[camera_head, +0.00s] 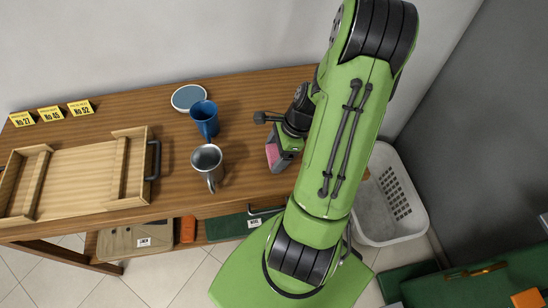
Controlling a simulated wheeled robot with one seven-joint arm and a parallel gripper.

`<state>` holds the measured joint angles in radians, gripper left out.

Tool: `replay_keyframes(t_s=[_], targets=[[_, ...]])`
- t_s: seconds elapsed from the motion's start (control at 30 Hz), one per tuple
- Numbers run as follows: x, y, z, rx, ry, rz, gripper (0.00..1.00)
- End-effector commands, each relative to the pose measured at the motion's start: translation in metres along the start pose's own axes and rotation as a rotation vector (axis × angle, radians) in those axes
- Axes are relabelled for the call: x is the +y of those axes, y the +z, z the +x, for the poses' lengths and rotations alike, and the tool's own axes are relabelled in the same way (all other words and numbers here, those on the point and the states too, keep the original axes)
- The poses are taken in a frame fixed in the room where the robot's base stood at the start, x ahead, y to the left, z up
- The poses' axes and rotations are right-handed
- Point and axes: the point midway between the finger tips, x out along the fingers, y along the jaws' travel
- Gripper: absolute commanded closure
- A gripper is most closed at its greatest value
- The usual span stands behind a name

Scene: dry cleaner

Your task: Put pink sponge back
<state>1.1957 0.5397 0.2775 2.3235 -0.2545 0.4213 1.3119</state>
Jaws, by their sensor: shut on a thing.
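My gripper (276,146) is over the right part of the wooden table and is shut on the pink sponge (274,156). Only part of the sponge shows, beside and below my gripper's dark fingers. My green arm covers the area to the right of it. From this view I cannot tell whether the sponge touches the table top.
A grey metal mug (208,163), a blue cup (205,118) and a round blue coaster (187,97) stand left of my gripper. A wooden tray (84,175) lies at the left. Yellow number tags (51,115) line the back edge. A white basket (388,235) stands right, on the floor.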

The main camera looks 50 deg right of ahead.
Motion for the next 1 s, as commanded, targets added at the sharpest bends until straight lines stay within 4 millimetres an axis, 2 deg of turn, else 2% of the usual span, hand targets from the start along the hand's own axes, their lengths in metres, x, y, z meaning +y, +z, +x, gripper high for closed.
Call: replay_keyframes(t_s=[0.03, 0.1, 0.43, 0.47, 0.57, 0.6, 0.83, 0.93, 1.0], targets=[[0.001, -0.005, 0.012, -0.003, 0.004, 0.002, 0.47], [0.001, -0.008, 0.02, -0.001, 0.003, 0.003, 0.47], [0.0, -0.009, 0.022, 0.0, 0.001, 0.001, 0.47], [0.0, -0.009, 0.022, 0.0, 0.001, 0.001, 0.18], [0.0, -0.009, 0.021, 0.0, 0.001, 0.001, 0.02], [0.0, -0.009, 0.021, 0.0, 0.001, 0.001, 0.0], [0.0, -0.008, 0.018, 0.0, 0.0, 0.001, 0.0], [-0.001, -0.007, 0.003, 0.002, -0.003, 0.002, 0.0], [-0.001, -0.007, -0.015, 0.004, -0.004, 0.002, 0.0]])
